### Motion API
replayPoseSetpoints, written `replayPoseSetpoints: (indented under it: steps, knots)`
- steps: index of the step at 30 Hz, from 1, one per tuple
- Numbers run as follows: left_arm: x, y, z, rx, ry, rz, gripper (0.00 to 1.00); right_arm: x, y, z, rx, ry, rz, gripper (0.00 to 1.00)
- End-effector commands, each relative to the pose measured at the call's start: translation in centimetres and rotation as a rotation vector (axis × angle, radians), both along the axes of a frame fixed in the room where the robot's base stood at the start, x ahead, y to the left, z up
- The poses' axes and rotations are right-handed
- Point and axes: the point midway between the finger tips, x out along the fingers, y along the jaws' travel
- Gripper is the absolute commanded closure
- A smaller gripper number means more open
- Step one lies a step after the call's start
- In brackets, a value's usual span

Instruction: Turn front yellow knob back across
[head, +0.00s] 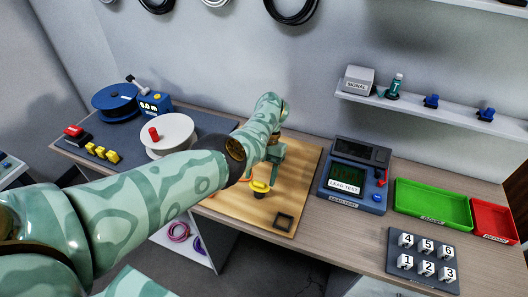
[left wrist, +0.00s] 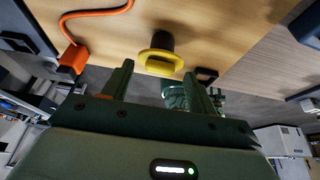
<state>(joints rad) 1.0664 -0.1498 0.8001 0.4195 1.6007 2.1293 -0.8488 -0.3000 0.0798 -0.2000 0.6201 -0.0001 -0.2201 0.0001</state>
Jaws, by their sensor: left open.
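The yellow knob (head: 260,186) stands on the wooden board (head: 297,185) near its front, with a dark part beneath the yellow top. In the left wrist view the yellow knob (left wrist: 160,62) lies just beyond the fingertips, roughly centred between them. My left gripper (head: 272,166) is close to the knob on its far side in the head view. In the left wrist view its two fingers (left wrist: 160,76) are spread apart with nothing between them. I cannot tell whether a finger touches the knob.
A dark square fitting (head: 284,221) sits at the board's front corner. A white reel (head: 167,136) is left of the board. The lead tester (head: 352,197), green tray (head: 433,205) and red tray (head: 495,224) stand to the right. An orange cable (left wrist: 95,14) lies on the board.

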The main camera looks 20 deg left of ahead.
Motion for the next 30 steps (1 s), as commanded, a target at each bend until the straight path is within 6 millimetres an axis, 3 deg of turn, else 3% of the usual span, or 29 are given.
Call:
replayPoseSetpoints:
  steps: [8,15,21,30]
  knots:
    - [2.9,0.2,6.5,0.001,-0.007,0.001,0.42,-0.1,0.0,-0.5,0.0,0.002,0.0,0.64]
    - [5.3,0.3,11.4,0.002,-0.003,-0.001,0.42,-0.7,0.0,-4.2,0.001,0.017,0.0,0.64]
    - [5.9,0.3,13.3,0.001,-0.002,0.0,0.42,-1.1,0.0,-6.0,0.0,0.026,0.0,0.64]
    - [5.9,0.3,14.2,0.001,-0.003,0.001,0.42,-1.1,0.0,-6.1,0.0,0.026,0.0,0.64]
